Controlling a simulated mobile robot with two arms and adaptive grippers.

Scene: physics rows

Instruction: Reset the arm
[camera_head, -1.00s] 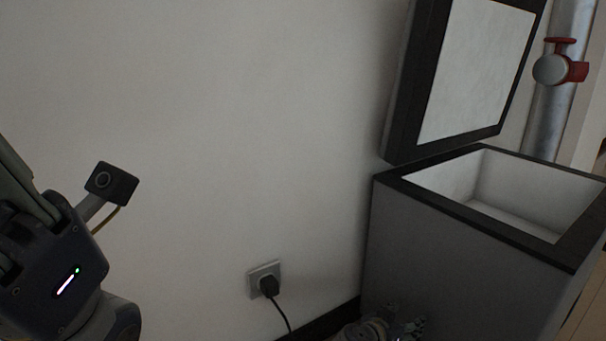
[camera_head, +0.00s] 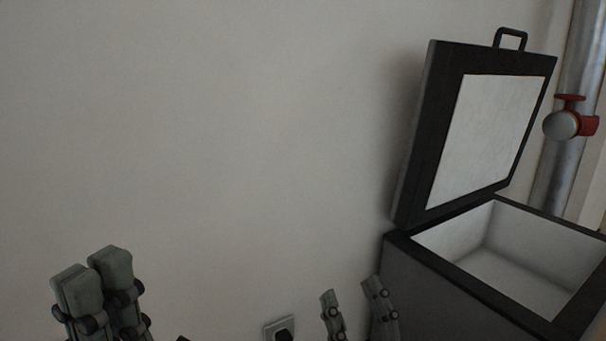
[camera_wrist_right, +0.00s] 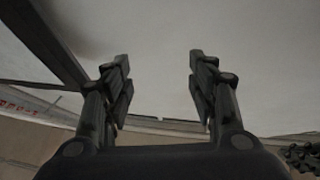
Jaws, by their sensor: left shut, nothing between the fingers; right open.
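My left gripper (camera_head: 95,285) shows at the lower left of the head view, fingers upright and side by side, shut with nothing between them. My right gripper (camera_head: 352,300) shows at the bottom of the head view, just left of the open box. Its two fingers are apart and empty. In the right wrist view the right gripper (camera_wrist_right: 158,78) is also open, with only pale surface between its fingers. The rest of both arms is below the head view's frame.
A dark-edged box (camera_head: 455,290) with a pale empty-looking inside stands at the right. Its lid (camera_head: 415,170) is raised, with a handle on top. A pipe with a red valve (camera_head: 570,122) is behind it. A wall socket (camera_head: 279,328) is low on the bare wall (camera_head: 220,130).

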